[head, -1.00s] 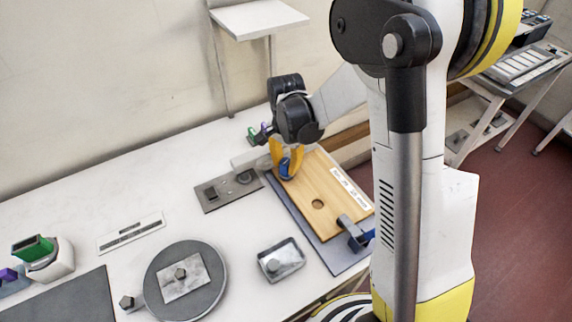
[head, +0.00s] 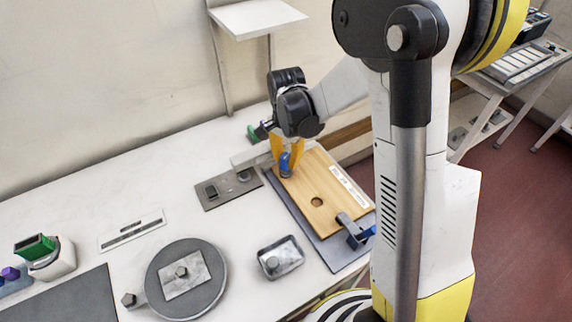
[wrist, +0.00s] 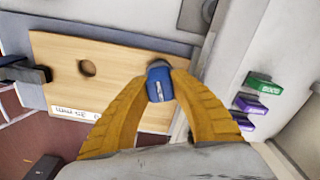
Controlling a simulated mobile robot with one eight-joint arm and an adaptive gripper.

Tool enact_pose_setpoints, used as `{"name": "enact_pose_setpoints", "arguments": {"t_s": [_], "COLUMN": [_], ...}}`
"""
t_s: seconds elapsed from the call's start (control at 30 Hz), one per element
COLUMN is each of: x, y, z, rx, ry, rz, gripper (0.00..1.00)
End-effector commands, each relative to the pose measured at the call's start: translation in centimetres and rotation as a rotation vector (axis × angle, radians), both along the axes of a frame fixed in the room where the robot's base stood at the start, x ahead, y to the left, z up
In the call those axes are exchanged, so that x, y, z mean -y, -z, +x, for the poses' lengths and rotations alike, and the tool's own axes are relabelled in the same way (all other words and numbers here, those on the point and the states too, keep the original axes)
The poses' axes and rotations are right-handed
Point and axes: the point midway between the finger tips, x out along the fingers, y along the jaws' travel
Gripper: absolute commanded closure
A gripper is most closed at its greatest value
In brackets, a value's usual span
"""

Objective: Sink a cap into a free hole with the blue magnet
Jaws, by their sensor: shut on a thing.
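My gripper (head: 287,157), with yellow fingers, is shut on the blue magnet (wrist: 159,82). It is over the far left end of the wooden board (head: 331,217). The magnet also shows in the head view (head: 285,165), low against the board; I cannot tell whether it touches it. One dark round hole (head: 317,202) is open in the board, and it shows left of the magnet in the wrist view (wrist: 87,68). No cap can be made out; the area under the magnet is hidden.
A clamp (head: 352,231) grips the board's near edge. A metal dish (head: 281,257) and a grey turntable (head: 186,279) stand on the white bench. Green (wrist: 258,83) and purple (wrist: 252,105) blocks are right of the gripper in the wrist view.

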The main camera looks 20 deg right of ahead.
Motion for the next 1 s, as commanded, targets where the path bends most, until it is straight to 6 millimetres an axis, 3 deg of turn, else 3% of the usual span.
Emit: {"name": "enact_pose_setpoints", "arguments": {"t_s": [0.73,1.0], "x": [0.0,0.0], "y": [-5.2,-5.7], "z": [0.0,0.0], "rx": [0.000,0.000], "ry": [0.000,0.000], "rz": [0.000,0.000], "gripper": [1.00,1.00]}}
